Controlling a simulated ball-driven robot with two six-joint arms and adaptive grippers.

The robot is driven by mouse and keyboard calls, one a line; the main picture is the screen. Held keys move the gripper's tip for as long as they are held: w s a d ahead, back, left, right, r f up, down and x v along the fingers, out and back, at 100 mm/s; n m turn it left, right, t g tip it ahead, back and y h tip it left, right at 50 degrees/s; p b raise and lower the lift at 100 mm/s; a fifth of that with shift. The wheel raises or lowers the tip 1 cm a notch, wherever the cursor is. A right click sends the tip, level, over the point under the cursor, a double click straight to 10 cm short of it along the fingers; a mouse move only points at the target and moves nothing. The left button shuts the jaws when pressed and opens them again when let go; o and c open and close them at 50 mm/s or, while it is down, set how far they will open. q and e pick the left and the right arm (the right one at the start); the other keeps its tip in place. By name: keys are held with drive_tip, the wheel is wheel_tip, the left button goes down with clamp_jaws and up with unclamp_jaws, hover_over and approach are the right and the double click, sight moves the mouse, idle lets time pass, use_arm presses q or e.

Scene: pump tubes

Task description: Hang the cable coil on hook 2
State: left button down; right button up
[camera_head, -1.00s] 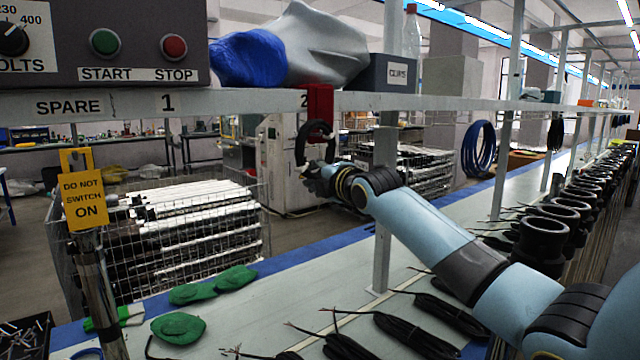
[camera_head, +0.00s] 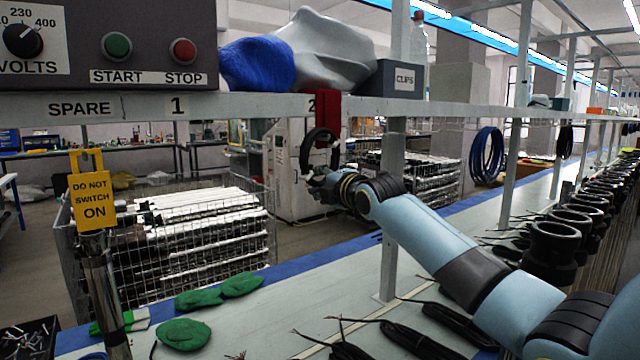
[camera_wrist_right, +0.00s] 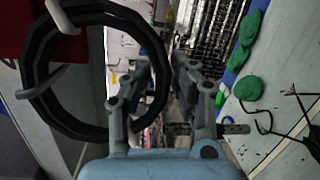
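The black cable coil (camera_head: 304,152) is a ring below the shelf edge at label 2, just under a red piece (camera_head: 327,108). In the right wrist view the coil (camera_wrist_right: 37,98) fills the left side. Two white curved prongs (camera_wrist_right: 62,17) cross its upper and left parts, beside the red piece; I cannot tell whether they bear its weight. My right gripper (camera_head: 322,180) is at the coil's lower part. In the wrist view its two fingers (camera_wrist_right: 160,75) stand apart, with the coil's right side close to the left finger; contact is unclear. My left gripper is not in view.
The shelf rail (camera_head: 240,103) runs across above the bench, with a post (camera_head: 391,215) right of the gripper. A yellow sign (camera_head: 91,200) stands at left. Green pads (camera_head: 184,335) and black cables (camera_head: 410,340) lie on the bench. A wire crate (camera_head: 170,250) stands behind.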

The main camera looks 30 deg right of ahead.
drive_tip(key=o, duration=0.4)
